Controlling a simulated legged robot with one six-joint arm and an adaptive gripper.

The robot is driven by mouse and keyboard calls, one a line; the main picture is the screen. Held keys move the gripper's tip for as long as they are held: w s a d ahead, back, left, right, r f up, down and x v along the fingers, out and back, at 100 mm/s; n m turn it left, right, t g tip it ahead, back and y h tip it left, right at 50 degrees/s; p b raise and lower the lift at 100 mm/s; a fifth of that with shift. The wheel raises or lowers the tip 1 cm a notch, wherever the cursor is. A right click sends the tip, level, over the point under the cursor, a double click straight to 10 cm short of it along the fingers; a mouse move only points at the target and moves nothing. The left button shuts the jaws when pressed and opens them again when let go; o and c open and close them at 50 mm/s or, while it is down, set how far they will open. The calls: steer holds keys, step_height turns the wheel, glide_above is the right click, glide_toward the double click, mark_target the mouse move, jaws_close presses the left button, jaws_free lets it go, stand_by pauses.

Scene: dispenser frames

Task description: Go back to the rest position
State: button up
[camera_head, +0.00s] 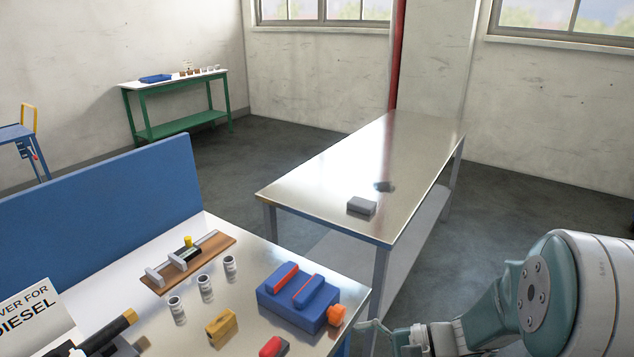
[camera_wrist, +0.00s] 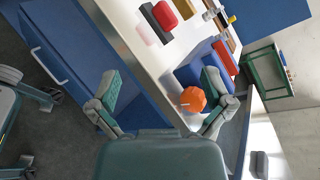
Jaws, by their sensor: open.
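My gripper (camera_wrist: 158,100) is open and empty in the wrist view, its two fingers spread apart. The orange knob (camera_wrist: 192,99) on the blue box (camera_wrist: 190,73) shows between the fingers, beyond them and apart as far as I can tell. In the head view my arm reaches in from the lower right, and part of my gripper shows at the bottom edge, right of the workbench (camera_head: 245,262). There the blue box (camera_head: 290,306) with red bars and the orange knob (camera_head: 336,315) stands at the bench's right corner.
The bench also holds a wooden board fixture (camera_head: 215,246), several small white cylinders (camera_head: 205,287), a yellow block (camera_head: 221,327) and a red block (camera_head: 272,347). A steel table (camera_head: 330,200) with a grey block (camera_head: 361,206) stands behind. Floor right of it is clear.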

steer(key=s+r+n+g+h, duration=0.2)
steer(key=s+r+n+h, duration=0.3)
steer(key=s+n+h, duration=0.3)
steer(key=s+d+r+n+t+h, duration=0.2)
steer(key=s+d+r+t+h, duration=0.2)
steer(key=d+r+t+h, duration=0.1)
step_height(320, 180, up, 3)
steer(key=shift+s+d+f+n+t+h, duration=0.2)
steer(key=shift+s+d+n+t+h, duration=0.1)
steer(key=shift+d+h, duration=0.4)
